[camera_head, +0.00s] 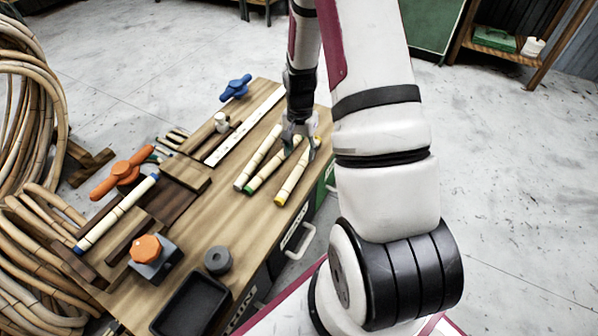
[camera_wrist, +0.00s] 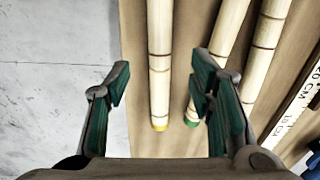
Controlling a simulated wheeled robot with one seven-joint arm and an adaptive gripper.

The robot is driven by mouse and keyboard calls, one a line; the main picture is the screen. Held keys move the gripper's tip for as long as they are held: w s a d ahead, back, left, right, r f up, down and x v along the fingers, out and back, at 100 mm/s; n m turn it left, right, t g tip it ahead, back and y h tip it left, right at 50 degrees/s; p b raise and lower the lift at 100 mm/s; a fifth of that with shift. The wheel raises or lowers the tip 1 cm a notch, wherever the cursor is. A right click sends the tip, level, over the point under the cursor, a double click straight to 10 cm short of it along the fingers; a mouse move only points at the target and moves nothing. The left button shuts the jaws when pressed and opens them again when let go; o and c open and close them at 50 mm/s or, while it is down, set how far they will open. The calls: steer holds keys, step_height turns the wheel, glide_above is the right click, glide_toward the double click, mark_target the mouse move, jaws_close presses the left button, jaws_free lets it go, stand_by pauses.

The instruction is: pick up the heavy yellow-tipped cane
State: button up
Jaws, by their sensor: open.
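The yellow-tipped cane (camera_head: 292,182) is pale and banded and lies on the wooden bench, nearest the bench's right edge among three canes. In the wrist view the yellow-tipped cane (camera_wrist: 160,65) runs between my open fingers, its yellow end toward the palm. My gripper (camera_head: 299,140) is over the canes, pointing down; in the wrist view its green-padded fingers (camera_wrist: 162,85) are apart and empty. The green-tipped cane (camera_wrist: 207,72) lies beside it, partly hidden by my right finger. The green-tipped cane (camera_head: 268,172) also shows in the head view. I cannot tell my exact height above the canes.
A third cane (camera_head: 257,158) lies left of the green-tipped one, then a white ruler (camera_head: 245,125). A blue-ended cane (camera_head: 118,212) rests in wooden blocks by an orange-knobbed clamp (camera_head: 148,247). A black tray (camera_head: 192,303) and grey ring (camera_head: 218,260) are at the front. Rattan coils stand left.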

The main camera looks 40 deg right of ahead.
mark_target(300, 165)
steer(key=shift+f+b, duration=1.65)
steer(key=shift+f, duration=1.7)
steer(key=shift+r, duration=0.1)
jaws_close()
